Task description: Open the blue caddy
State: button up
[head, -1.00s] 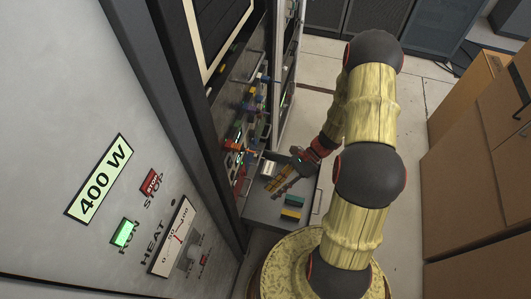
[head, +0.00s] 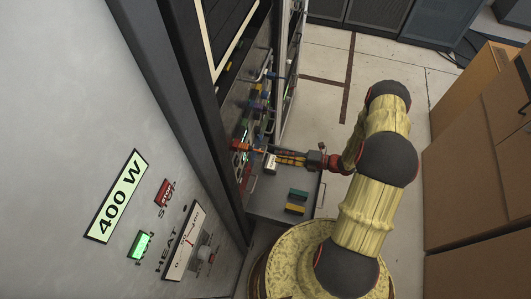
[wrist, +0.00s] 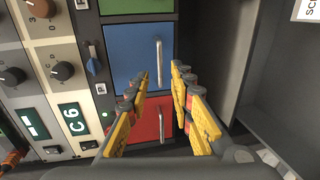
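The blue caddy (wrist: 138,55) shows in the wrist view as a flat blue front with an upright silver handle (wrist: 159,62). It appears closed, flush between a green front above and a red front below. My gripper (wrist: 161,75) is open, with a yellow-and-grey finger on each side of the handle in the picture. I see no contact, and I cannot tell the remaining depth. In the head view my gripper (head: 275,160) points left at the rack. I cannot make out the blue caddy there.
The red front (wrist: 150,120) has its own handle below. A knob panel (wrist: 55,65) stands to the left in the wrist view. In the head view, teal (head: 299,194) and yellow (head: 294,208) blocks lie on a grey surface below my gripper. Cardboard boxes (head: 470,170) stand at right.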

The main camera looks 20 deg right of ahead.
jog(key=shift+b+x, duration=0.55)
jog(key=shift+x, duration=3.35)
jog(key=shift+c, duration=1.4)
jog(key=shift+s, duration=0.1)
grip_shut()
